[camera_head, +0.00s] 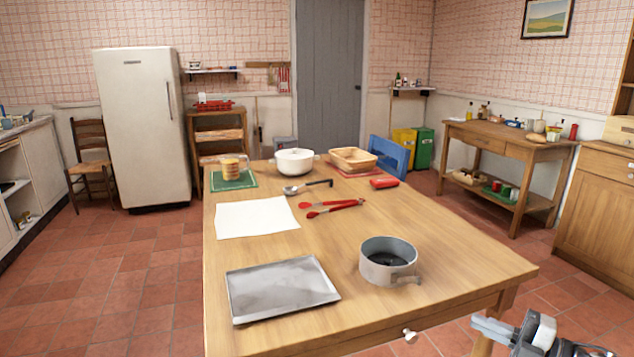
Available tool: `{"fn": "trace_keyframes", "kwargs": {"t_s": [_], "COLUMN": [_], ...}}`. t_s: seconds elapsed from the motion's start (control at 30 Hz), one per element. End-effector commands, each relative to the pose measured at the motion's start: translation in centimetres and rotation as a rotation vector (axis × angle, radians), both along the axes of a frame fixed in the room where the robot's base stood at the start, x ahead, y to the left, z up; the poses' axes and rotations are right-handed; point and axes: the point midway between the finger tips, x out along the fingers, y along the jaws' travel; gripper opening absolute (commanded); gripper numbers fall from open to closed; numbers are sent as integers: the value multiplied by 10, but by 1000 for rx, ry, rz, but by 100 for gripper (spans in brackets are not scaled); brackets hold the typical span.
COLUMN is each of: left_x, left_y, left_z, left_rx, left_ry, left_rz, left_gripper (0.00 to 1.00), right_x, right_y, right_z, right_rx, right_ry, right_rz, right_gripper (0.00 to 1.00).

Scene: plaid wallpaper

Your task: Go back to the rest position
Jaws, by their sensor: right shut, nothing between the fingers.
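My right gripper (492,328) is at the bottom right of the head view, low and beyond the table's near right corner. Its fingers are shut with nothing between them, and it is apart from everything on the table. My left gripper is not in the head view. The wooden table (400,225) fills the middle of the view.
On the table are a metal tray (282,288), a grey pot (388,262), a white sheet (255,217), red tongs (331,207), a ladle (306,187), a white pot (294,161) and a basket (352,159). Tiled floor (130,290) is clear at left.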

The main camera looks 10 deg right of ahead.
Motion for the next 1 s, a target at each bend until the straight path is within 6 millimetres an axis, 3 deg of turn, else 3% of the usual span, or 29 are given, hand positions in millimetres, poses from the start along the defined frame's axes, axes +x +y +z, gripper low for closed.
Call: {"fn": "trace_keyframes", "kwargs": {"t_s": [0.27, 0.4, 0.53, 0.6, 0.73, 0.77, 0.83, 1.0], "left_x": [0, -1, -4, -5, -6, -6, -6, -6], "left_y": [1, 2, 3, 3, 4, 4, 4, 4], "left_z": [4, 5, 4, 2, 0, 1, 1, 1], "left_rx": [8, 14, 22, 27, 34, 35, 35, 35], "left_ry": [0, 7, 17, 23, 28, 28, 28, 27], "left_rz": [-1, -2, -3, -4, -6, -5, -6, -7], "left_gripper": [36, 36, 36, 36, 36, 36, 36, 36], "right_x": [-23, -66, -119, -144, -177, -182, -189, -191], "right_y": [96, 165, 215, 232, 249, 252, 255, 256], "right_z": [-60, -92, -105, -105, -102, -101, -100, -100], "right_rx": [288, 550, 787, 883, 993, 1007, 1027, 1033], "right_ry": [235, 503, 803, 937, 1111, 1135, 1174, 1190], "right_rz": [-151, -326, -514, -597, -697, -711, -732, -741], "right_gripper": [0, 0, 0, 0, 0, 3, 22, 24]}}
